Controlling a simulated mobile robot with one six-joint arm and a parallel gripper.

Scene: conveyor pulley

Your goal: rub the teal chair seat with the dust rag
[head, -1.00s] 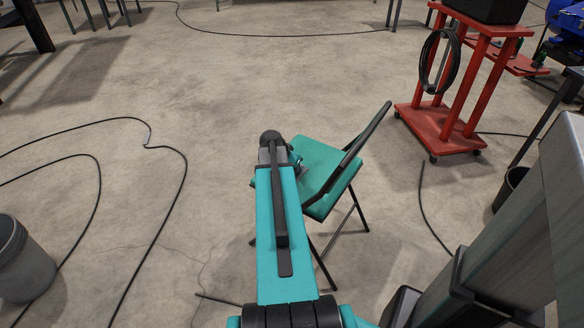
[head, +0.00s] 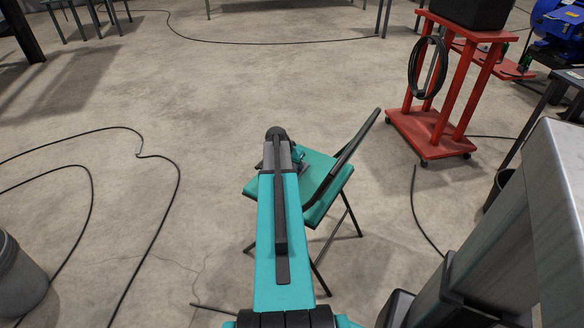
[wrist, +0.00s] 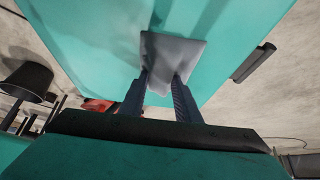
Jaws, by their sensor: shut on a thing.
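The teal chair seat (head: 318,168) belongs to a folding chair with dark legs, in the middle of the head view. My arm covers part of its left side. In the wrist view the seat (wrist: 100,45) fills most of the upper picture. In the head view the rag cannot be made out clearly beside my arm.
A red cart (head: 428,132) with a coiled black cable (head: 413,75) stands behind and right of the chair. A grey bucket (head: 18,278) stands at the left edge. Black cables lie on the floor at the left and right. Open concrete lies behind the chair.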

